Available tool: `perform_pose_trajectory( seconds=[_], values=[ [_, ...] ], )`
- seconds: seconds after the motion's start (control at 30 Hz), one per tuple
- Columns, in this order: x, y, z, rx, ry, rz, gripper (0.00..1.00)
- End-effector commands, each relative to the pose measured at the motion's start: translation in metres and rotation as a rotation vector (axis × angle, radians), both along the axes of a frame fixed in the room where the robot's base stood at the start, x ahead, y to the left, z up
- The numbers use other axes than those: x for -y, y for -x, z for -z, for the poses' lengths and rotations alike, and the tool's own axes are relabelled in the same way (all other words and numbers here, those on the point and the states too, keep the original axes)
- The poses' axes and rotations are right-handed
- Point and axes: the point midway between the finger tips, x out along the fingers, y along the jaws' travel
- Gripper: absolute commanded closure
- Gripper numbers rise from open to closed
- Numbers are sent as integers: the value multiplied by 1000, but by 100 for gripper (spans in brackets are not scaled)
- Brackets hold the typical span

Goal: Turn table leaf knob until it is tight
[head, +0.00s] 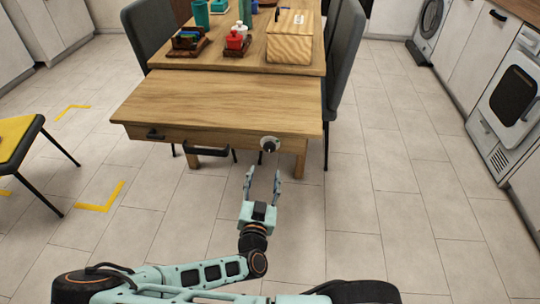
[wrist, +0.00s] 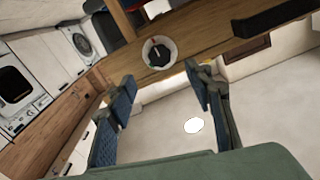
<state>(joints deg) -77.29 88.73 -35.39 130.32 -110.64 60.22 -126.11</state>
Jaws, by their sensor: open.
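The table leaf knob (head: 269,144) is a small dark knob on a pale round plate, at the right part of the wooden table leaf's (head: 215,103) front edge. In the wrist view the knob (wrist: 159,53) shows as a black grip on a pale disc with small coloured marks, beyond the fingertips. My gripper (head: 263,178) is open and empty, in front of and a little below the knob, apart from it. In the wrist view its two blue-padded fingers (wrist: 160,85) stand wide apart, with the knob above the gap between them.
A dark handle (head: 206,152) and a smaller one (head: 155,134) sit on the leaf's front edge. A wooden box (head: 290,37) and condiment racks stand on the table. Grey chairs flank it. A yellow-seated stool (head: 17,137) is at left. The tiled floor to the right is clear.

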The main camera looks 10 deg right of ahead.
Motion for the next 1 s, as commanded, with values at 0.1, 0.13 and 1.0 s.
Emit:
perform_pose_trajectory(
  seconds=[0.1, 0.13, 1.0],
  values=[
    [7, -16, 0, 4, -3, 5, 53],
    [9, -21, 0, 3, -2, 5, 53],
    [33, -97, -1, 3, -5, 4, 56]
  ],
)
